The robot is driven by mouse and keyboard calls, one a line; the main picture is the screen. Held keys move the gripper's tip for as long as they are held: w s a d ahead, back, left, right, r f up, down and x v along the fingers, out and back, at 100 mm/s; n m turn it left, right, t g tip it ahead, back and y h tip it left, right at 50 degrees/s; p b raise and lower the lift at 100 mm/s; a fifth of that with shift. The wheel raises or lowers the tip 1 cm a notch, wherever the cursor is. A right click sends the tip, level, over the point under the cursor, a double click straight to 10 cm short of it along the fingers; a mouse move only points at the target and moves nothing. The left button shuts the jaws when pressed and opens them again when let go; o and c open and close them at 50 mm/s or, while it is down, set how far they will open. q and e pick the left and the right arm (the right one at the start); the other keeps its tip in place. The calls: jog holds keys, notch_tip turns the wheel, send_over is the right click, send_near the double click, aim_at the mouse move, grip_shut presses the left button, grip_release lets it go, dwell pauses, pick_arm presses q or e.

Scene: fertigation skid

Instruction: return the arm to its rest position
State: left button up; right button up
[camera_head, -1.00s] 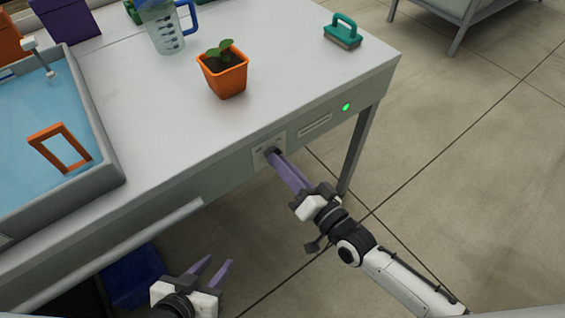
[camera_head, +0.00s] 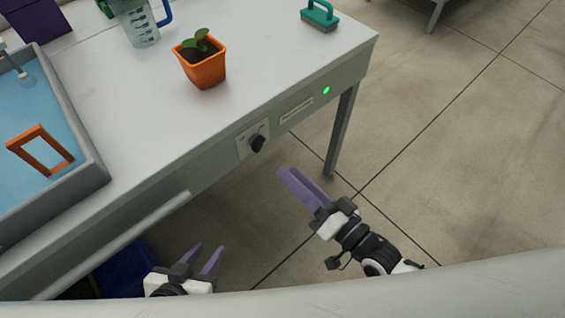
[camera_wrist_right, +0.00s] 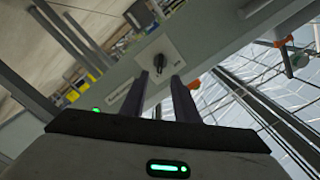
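My right gripper (camera_head: 303,187) is in front of the bench's front panel, apart from it, with its purple fingers a little spread and nothing between them. In the right wrist view its two fingers (camera_wrist_right: 170,98) point toward a black rotary knob (camera_wrist_right: 157,62) with a clear gap. The knob also shows on its light plate in the head view (camera_head: 257,143). My left gripper (camera_head: 205,262) is low at the bottom left, below the bench edge, with its fingers apart and empty.
The bench (camera_head: 130,135) carries a potted seedling (camera_head: 202,62), a jug (camera_head: 137,25), a green-handled brush (camera_head: 320,16) and a basin with an orange frame (camera_head: 40,150). A green light (camera_head: 326,90) glows on the panel. Floor (camera_head: 440,150) to the right is clear.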

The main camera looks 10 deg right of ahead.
jog(key=shift+s+d, duration=0.2)
jog(key=shift+s, duration=0.15)
dwell(0.3)
